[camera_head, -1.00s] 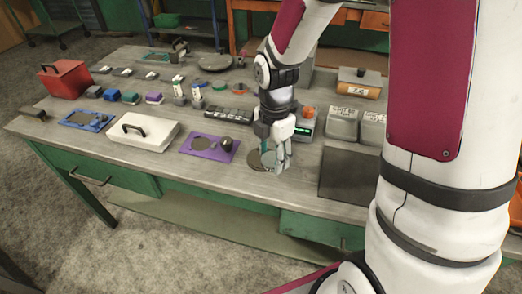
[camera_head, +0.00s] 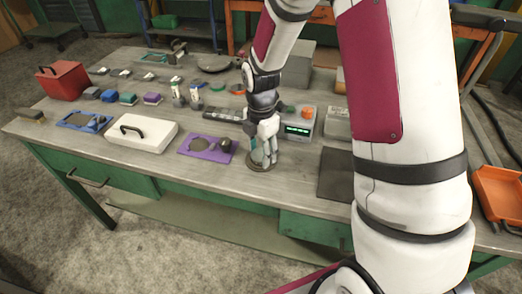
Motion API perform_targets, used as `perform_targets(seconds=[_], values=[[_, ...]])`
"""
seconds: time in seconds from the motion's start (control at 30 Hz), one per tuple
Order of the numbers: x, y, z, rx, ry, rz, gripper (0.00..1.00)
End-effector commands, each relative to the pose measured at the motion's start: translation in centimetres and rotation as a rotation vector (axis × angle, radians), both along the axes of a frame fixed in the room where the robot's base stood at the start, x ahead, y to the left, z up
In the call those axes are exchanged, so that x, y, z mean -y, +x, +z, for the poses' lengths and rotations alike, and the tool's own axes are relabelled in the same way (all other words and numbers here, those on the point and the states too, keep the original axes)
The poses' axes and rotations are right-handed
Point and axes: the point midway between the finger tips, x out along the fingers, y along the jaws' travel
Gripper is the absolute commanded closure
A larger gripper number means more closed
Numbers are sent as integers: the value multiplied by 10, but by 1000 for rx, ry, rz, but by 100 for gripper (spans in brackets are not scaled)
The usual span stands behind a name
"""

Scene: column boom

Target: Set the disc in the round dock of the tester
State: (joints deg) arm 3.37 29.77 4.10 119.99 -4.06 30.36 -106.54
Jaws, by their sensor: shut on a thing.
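My gripper (camera_head: 264,158) points down near the front edge of the bench, shut on a small grey-green disc (camera_head: 256,156), mostly hidden by the fingers. A grey device with a green lit display and an orange top (camera_head: 298,127), possibly the tester, stands just behind and right of my gripper. A purple board (camera_head: 188,150) with a round grey patch and a dark knob lies to the left. I cannot tell which thing has the round dock.
A white lidded case (camera_head: 155,137), a blue board (camera_head: 72,123) and a red box (camera_head: 65,82) stand further left. A dark mat (camera_head: 335,170) lies to the right, partly behind my arm. Several small items fill the back. The front strip of bench is mostly clear.

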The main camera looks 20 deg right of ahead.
Motion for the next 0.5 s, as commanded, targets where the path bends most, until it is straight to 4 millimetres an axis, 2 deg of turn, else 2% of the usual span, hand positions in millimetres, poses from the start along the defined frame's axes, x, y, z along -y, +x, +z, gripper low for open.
perform_targets(seconds=[0.43,0.47,0.5], values=[[0,-1,-15,-4,1,0,92],[0,-1,-16,-4,1,0,98],[0,-1,-16,-4,1,0,98]])
